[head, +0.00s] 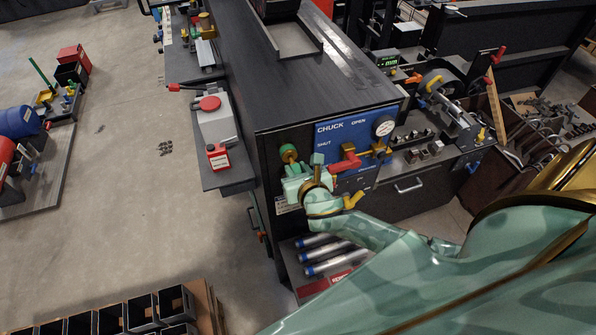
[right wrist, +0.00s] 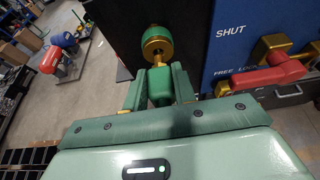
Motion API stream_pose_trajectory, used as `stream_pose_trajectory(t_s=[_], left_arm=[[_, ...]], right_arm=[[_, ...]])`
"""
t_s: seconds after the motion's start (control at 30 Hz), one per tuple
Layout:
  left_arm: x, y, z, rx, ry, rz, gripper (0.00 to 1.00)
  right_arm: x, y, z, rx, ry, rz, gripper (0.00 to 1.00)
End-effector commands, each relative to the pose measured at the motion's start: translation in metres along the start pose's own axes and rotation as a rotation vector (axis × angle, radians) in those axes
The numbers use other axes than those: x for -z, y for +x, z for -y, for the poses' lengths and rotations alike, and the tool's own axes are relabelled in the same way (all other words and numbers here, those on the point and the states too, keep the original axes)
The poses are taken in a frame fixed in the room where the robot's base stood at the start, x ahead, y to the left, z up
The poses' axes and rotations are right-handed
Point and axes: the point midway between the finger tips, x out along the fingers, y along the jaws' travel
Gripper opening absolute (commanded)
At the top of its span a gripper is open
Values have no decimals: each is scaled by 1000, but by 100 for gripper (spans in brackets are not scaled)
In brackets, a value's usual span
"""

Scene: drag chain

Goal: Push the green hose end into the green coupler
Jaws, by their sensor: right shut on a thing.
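The green coupler (head: 288,152), with a brass ring, sticks out of the front of the dark machine cabinet, left of the blue CHUCK panel. In the right wrist view the coupler (right wrist: 157,38) is straight ahead of the fingers. My right gripper (head: 303,166) is at the cabinet front, just below and right of the coupler. In the right wrist view my right gripper (right wrist: 159,82) is shut on the green hose end (right wrist: 160,88). Its brass tip points at the coupler and meets its lower edge in the picture; I cannot tell whether it is inside. My left gripper is not in view.
A red lever (head: 345,162) and brass fittings stand on the blue panel (head: 345,130), right of my gripper. A pressure gauge (head: 384,127) is above them. A side shelf with a red-topped grey box (head: 214,117) is to the left. Metal bars (head: 325,255) lie below.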

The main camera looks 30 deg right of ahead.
Motion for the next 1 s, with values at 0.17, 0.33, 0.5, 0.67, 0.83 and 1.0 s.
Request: stream_pose_trajectory(t_s=[0.17, 0.33, 0.5, 0.67, 0.83, 1.0], left_arm=[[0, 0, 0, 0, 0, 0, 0], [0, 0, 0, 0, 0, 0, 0], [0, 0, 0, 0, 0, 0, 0], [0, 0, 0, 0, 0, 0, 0], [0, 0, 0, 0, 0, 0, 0], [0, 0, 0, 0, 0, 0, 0]], right_arm=[[-2, 4, 0, 0, 0, 0, 0], [-4, 8, 0, 0, 0, 0, 0], [-5, 12, 0, 0, 0, 0, 0], [-7, 16, 0, 1, 0, 0, 0], [-9, 20, 0, 1, 0, 1, 0], [-10, 23, 0, 1, 0, 0, 0]])
